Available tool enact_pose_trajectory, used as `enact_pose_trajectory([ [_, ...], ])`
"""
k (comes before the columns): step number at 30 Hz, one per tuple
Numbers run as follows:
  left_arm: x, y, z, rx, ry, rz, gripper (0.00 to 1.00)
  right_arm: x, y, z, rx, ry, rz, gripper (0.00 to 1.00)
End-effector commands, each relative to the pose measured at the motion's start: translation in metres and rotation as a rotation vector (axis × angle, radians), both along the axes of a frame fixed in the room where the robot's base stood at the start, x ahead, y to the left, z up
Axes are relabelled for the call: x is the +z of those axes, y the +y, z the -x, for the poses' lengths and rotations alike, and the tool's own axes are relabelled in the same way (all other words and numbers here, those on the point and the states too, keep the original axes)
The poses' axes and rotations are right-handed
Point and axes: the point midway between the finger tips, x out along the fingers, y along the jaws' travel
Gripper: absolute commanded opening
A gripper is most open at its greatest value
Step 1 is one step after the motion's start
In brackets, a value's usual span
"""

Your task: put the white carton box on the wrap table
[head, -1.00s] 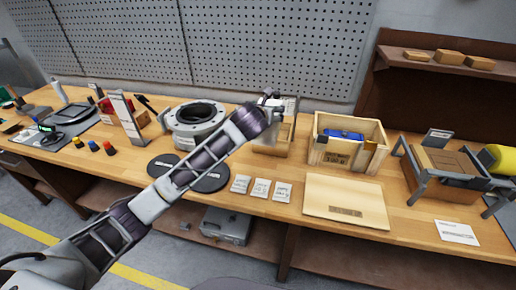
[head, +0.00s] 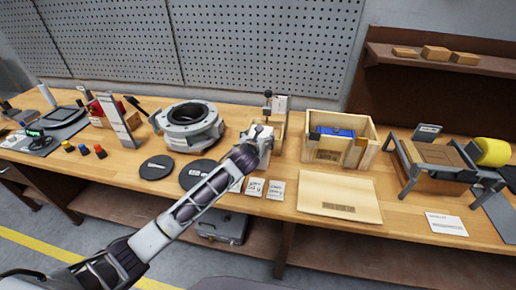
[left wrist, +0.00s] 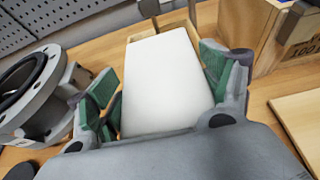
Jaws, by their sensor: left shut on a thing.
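The white carton box (left wrist: 166,84) lies between the green-padded fingers of my left gripper (left wrist: 160,95) in the left wrist view. The gripper is shut on it. In the head view my left gripper (head: 260,138) is over the middle of the bench, in front of a small wooden holder, and mostly hides the box. A grey-framed stand with a yellow roll (head: 492,152), seemingly the wrap table (head: 441,154), stands at the right end of the bench. A brown panel lies in its frame. My right gripper is not in view.
An open wooden crate (head: 362,155) with a blue item stands between the gripper and the stand. A flat tan board (head: 340,196) lies before it. A grey flanged valve body (head: 188,124) and black discs (head: 157,167) are at left. Several cards lie near the front edge.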

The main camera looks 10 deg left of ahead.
Motion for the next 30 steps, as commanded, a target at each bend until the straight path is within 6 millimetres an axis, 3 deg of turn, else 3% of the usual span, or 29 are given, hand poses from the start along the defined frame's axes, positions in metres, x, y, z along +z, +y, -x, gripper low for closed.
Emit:
enact_pose_trajectory([
  [16,-0.010,0.000,-0.001,0.000,-0.004,0.001,0.21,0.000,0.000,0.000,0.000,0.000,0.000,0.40],
  [30,-0.047,0.000,-0.001,0.000,-0.003,0.001,0.21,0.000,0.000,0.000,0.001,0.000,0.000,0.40],
])
